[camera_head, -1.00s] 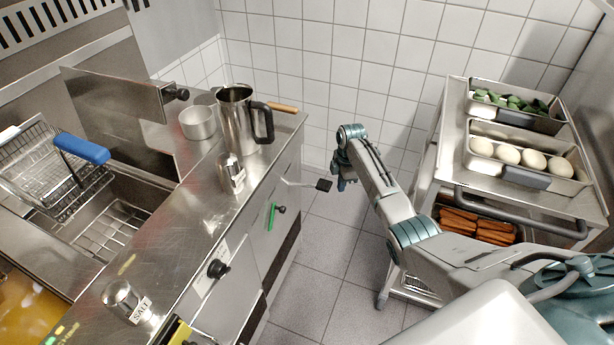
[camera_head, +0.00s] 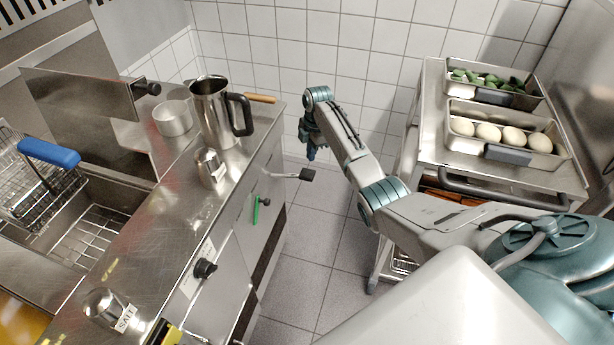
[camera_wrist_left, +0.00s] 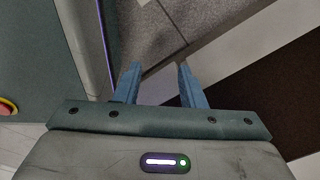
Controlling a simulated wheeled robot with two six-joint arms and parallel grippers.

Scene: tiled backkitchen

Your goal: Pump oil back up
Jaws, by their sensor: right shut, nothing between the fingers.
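The steel fryer counter (camera_head: 150,215) fills the left of the head view. A lever with a black end (camera_head: 307,174) sticks out from its front, pointing right. A green handle (camera_head: 256,208) and a black knob (camera_head: 205,268) are on the same front. Yellow oil (camera_head: 18,325) shows at the lower left edge. My right gripper (camera_head: 311,150) is shut and empty; in the picture it is just above the lever's black end, apart from it. My left gripper (camera_wrist_left: 160,85) is open and empty above the floor in the left wrist view; it is not in the head view.
A steel jug (camera_head: 212,112), a pot (camera_head: 172,118) and shakers, one labelled salt (camera_head: 105,308), stand on the counter. A fryer basket with a blue handle (camera_head: 50,153) is at left. A trolley (camera_head: 430,120) with food trays stands at right. Tiled floor (camera_head: 310,235) lies between.

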